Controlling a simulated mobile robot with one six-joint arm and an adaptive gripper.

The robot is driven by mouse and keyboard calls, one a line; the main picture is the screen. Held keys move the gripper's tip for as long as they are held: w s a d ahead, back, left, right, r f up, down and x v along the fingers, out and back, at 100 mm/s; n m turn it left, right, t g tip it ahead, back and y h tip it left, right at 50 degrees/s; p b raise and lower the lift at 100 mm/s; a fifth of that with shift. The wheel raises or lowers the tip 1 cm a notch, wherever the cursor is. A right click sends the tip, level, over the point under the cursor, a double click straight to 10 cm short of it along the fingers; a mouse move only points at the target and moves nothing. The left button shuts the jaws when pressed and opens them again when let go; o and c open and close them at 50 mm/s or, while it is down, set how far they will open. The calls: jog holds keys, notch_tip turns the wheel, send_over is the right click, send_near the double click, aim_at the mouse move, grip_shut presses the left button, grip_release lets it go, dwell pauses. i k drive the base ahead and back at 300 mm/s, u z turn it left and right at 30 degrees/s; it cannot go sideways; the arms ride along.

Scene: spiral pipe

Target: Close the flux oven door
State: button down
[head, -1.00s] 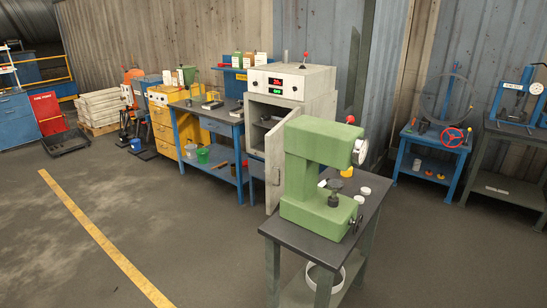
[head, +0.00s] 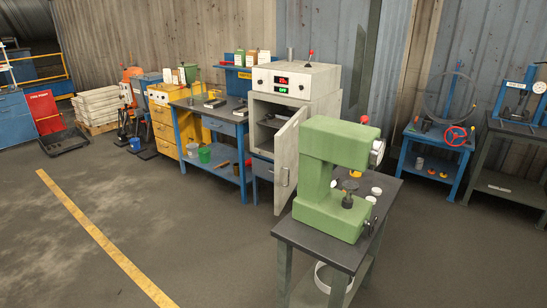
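The flux oven (head: 297,80) is a pale grey cabinet in the middle of the head view, with a red and green display on its top unit. Its door (head: 287,165) stands open, hinged on the right and swung out toward me. A dark handle or latch shows near the door's outer edge. The dark interior (head: 273,122) with a shelf is visible to the left of the door. The green press partly overlaps the door's right side. My gripper is not in view.
A green bench press (head: 332,180) on a dark table (head: 310,240) stands in front of the oven. A blue workbench (head: 212,125) adjoins the oven's left. Open floor (head: 170,215) with a yellow line (head: 100,238) lies at the front left.

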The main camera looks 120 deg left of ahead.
aim_at(286, 140)
jog(key=u, duration=1.8)
jog(key=i, duration=0.1)
jog(key=u, duration=2.1)
jog(key=i, duration=0.95)
jog(key=z, duration=0.05)
